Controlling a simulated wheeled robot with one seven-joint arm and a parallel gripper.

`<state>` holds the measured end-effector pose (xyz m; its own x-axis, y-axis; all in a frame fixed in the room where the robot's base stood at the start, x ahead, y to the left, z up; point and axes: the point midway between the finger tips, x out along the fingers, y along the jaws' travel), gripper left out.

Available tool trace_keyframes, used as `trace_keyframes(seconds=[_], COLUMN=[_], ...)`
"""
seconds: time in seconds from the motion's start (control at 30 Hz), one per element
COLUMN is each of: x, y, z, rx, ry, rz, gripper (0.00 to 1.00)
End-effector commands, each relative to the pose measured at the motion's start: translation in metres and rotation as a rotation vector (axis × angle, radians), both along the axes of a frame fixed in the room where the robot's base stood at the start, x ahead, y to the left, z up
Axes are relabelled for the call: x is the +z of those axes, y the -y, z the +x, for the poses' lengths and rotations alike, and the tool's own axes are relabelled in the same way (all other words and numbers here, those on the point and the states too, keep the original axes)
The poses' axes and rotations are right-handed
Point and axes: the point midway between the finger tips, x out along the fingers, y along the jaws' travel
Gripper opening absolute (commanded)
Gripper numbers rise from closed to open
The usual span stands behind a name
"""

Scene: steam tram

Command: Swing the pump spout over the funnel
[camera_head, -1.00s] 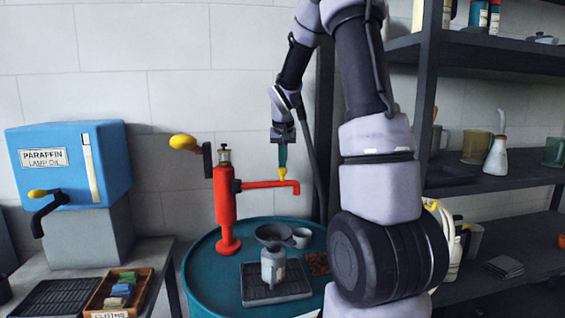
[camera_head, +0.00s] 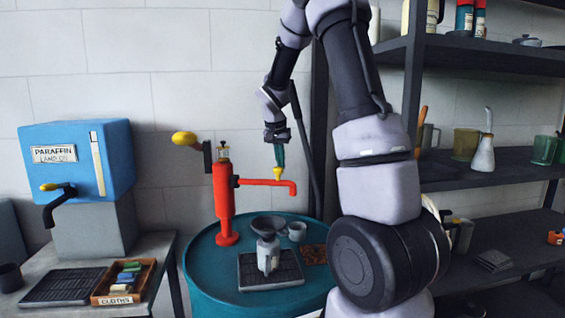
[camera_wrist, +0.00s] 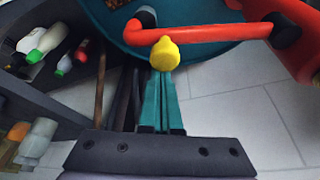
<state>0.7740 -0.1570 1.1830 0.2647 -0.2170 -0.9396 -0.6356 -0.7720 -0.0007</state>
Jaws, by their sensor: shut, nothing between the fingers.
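The red pump (camera_head: 224,195) stands on the teal drum top. Its red spout (camera_head: 262,183) reaches out to the right and bends down at its end; a yellow knob (camera_head: 277,173) sits on top near that end. The dark funnel (camera_head: 268,226) rests in a light can on a black grate, below and left of the spout's end. My gripper (camera_head: 279,158) is above the spout with its teal fingers shut and empty, tips at the yellow knob. In the wrist view the fingertips (camera_wrist: 162,74) meet at the yellow knob (camera_wrist: 165,53); whether they touch it I cannot tell.
A small pale cup (camera_head: 297,231) stands right of the funnel on the drum (camera_head: 200,272). The pump's yellow-ended handle (camera_head: 185,138) sticks out to the left. A dark shelf unit (camera_head: 480,178) stands at the right. A blue paraffin tank (camera_head: 82,165) stands at the left.

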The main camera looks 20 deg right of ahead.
Motion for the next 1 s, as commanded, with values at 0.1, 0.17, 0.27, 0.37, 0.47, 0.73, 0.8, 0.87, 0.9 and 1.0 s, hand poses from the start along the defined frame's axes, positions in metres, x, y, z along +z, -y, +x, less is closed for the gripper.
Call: trace_keyframes(seconds=[0.1,0.17,0.27,0.37,0.47,0.73,0.8,0.87,0.9,1.0], x=[0.0,0.0,0.0,0.0,0.0,0.0,-0.001,0.0,0.0,0.0], y=[-0.01,-0.014,-0.023,-0.032,-0.042,-0.068,-0.073,-0.077,-0.08,-0.085], z=[-0.014,-0.022,-0.034,-0.046,-0.056,-0.074,-0.077,-0.08,-0.081,-0.083], rx=[-0.105,-0.161,-0.255,-0.351,-0.443,-0.653,-0.693,-0.7,-0.699,-0.697], ry=[-0.002,-0.001,-0.001,-0.002,-0.001,-0.001,-0.001,-0.001,-0.001,0.0], rz=[-0.001,-0.001,-0.001,-0.001,-0.001,0.0,0.0,0.001,0.001,0.001], gripper=[0.0,0.0,0.0,0.0,0.0,0.0,0.0,0.0,0.0,0.0])
